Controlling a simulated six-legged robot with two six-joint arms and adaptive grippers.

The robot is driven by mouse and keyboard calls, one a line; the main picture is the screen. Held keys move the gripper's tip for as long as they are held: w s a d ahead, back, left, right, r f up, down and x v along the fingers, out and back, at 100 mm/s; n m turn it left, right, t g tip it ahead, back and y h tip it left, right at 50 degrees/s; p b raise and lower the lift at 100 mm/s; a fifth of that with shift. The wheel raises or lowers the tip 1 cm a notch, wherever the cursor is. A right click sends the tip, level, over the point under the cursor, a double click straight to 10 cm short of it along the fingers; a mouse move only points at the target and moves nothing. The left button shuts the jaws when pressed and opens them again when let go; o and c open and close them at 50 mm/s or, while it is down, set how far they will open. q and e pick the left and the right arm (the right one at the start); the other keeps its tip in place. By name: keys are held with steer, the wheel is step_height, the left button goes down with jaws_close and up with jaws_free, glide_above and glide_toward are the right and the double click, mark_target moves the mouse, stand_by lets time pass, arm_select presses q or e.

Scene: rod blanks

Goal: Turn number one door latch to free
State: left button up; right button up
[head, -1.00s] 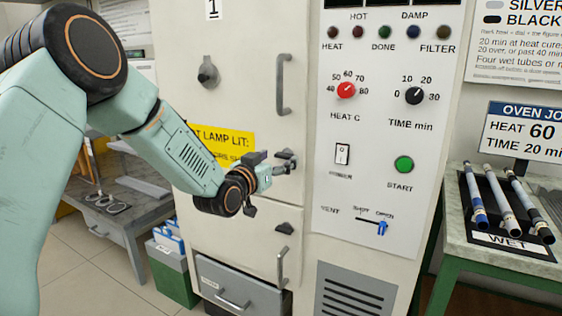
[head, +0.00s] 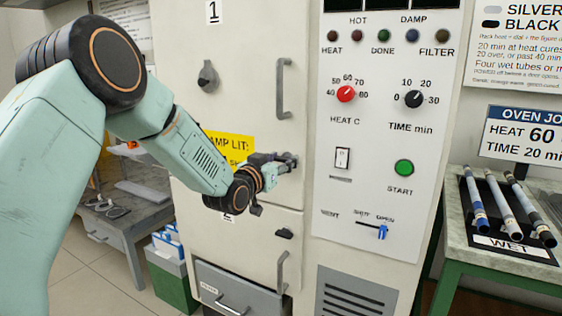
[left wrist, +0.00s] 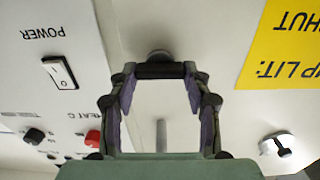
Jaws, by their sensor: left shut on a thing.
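The number one door (head: 240,60) is a pale panel under a "1" label. Its latch (head: 290,161) is at the lower right of that door, below the handle (head: 283,88). My left gripper (head: 283,163) comes in from the left and is shut on the latch, partly hiding it in the head view. In the left wrist view, which is upside down, the latch's dark bar (left wrist: 160,71) lies level between the two fingertips (left wrist: 160,80), with a round grey mount behind it. My right gripper is not in view.
A dark knob (head: 207,76) is at the upper left of the door. A second dark latch (head: 284,233) and another handle (head: 282,270) are below. The control panel (head: 375,140) stands close to the right. A rack of rods (head: 505,205) is at the far right.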

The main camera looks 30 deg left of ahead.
arm_select(q)
steer(key=c, duration=0.4)
steer(key=m+p, duration=0.2)
steer(key=m, duration=0.1)
steer(key=shift+d+r+m, duration=0.1)
steer(key=shift+m, duration=0.2)
steer(key=m+p, duration=0.3)
steer(key=m, duration=0.1)
steer(key=shift+m, duration=0.3)
steer(key=m+p, duration=0.3)
steer(key=m, duration=0.2)
steer(key=shift+d, duration=0.1)
steer(key=m+p, duration=0.1)
steer(key=m, duration=0.2)
steer(key=m+p, duration=0.1)
steer(key=shift+f+p, duration=0.25)
steer(key=shift+p, duration=0.1)
steer(key=shift+m, duration=0.5)
